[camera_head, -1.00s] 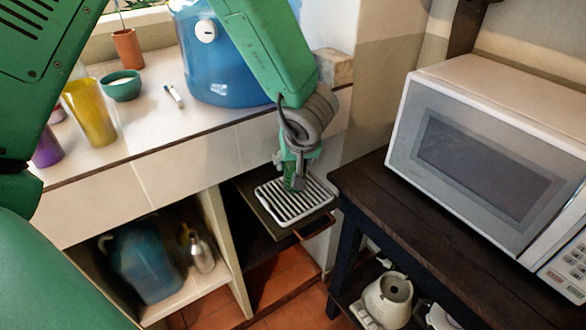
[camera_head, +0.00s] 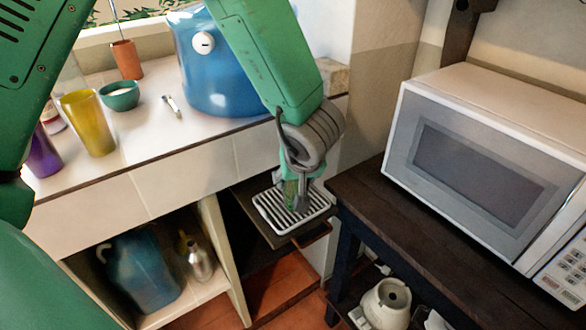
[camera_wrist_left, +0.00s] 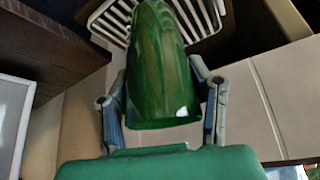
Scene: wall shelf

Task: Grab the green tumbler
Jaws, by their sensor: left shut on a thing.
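The green tumbler (camera_wrist_left: 158,70) fills the middle of the left wrist view, with the gripper's two fingers on either side of it. In the head view the green tumbler (camera_head: 291,192) shows only as a small patch, mostly hidden by my gripper. My left gripper (camera_head: 298,197) is shut on it, over the white slatted rack (camera_head: 268,213) on a dark pull-out shelf. I cannot tell whether the tumbler touches the rack. My right gripper is not in view.
A dark table (camera_head: 352,195) with a white microwave (camera_head: 500,90) stands close on the right. The counter at left holds a yellow tumbler (camera_head: 88,125), a purple cup (camera_head: 42,155), a green bowl (camera_head: 120,97) and a large blue container (camera_head: 215,75). A blue jug (camera_head: 140,270) stands below.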

